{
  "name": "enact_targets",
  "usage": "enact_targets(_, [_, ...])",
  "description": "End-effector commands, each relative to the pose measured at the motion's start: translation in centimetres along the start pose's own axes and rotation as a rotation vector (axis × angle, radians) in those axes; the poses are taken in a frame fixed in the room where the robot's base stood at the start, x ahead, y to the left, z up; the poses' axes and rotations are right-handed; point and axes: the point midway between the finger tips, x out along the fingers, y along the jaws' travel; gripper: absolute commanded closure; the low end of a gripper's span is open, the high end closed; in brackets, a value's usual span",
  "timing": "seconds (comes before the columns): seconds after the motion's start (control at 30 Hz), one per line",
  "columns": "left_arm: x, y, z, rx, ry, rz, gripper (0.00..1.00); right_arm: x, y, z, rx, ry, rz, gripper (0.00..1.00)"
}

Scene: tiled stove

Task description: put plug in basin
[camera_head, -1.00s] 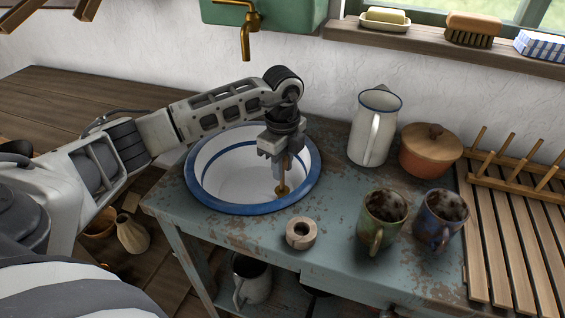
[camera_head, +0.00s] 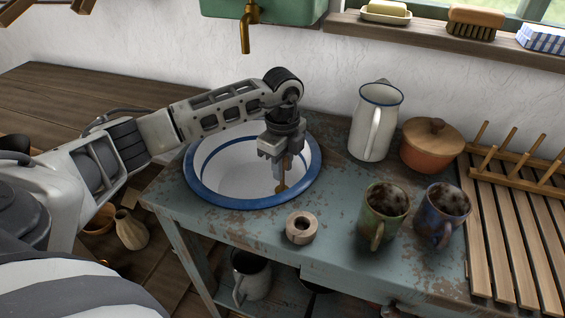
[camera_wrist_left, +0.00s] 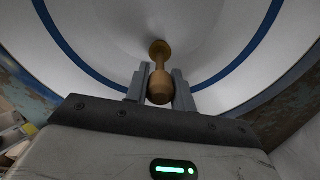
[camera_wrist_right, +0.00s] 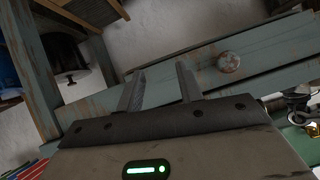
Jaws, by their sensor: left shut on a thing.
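The basin (camera_head: 228,200) is a white bowl with a blue rim, set in the worn blue-green washstand. My left gripper (camera_head: 281,170) points down over the right part of the bowl, shut on the plug (camera_head: 280,187). In the left wrist view the plug (camera_wrist_left: 160,85) has a turned wooden handle between the fingers (camera_wrist_left: 158,82) and a round brass-coloured end against the white bowl. I cannot tell whether that end touches the bowl. My right gripper (camera_wrist_right: 158,88) is open and empty, seen only in its wrist view, near the washstand's frame and a round knob (camera_wrist_right: 229,62).
Two mugs (camera_head: 384,212) (camera_head: 442,215), a white jug (camera_head: 375,125) and a lidded pot (camera_head: 430,148) stand to the right, beside a slatted rack (camera_head: 510,235). A brass tap (camera_head: 246,35) hangs behind.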

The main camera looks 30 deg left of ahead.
Motion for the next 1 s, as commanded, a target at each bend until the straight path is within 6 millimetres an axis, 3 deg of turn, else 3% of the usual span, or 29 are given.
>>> enact_targets(0.47, [1.3, 0.0, 0.0, 0.0, -0.001, 0.0, 0.94, 0.3, 0.1, 0.6, 0.0, -0.001, 0.0, 0.64])
enact_targets(0.5, [1.2, 0.0, 0.0, 0.0, 0.0, 0.0, 0.7, 0.3, 0.1, 0.6, 0.0, -0.001, 0.0, 0.64])
enact_targets(0.57, [1.2, 0.0, 0.0, 0.0, 0.0, 0.0, 0.53, 0.3, 0.1, 0.5, 0.0, -0.001, 0.0, 0.64])
enact_targets(0.6, [1.2, 0.0, 0.0, 0.0, 0.0, 0.0, 0.5, 0.3, 0.1, 0.5, 0.0, -0.001, 0.0, 0.64])
enact_targets(0.9, [1.2, 0.0, 0.0, 0.0, 0.0, 0.001, 0.5, 0.3, 0.1, 0.6, -0.001, -0.001, 0.0, 0.64])
enact_targets(1.0, [0.3, -0.1, 0.0, 0.001, 0.001, -0.002, 0.5, 0.2, 0.1, 0.3, -0.002, 0.004, 0.0, 0.64])
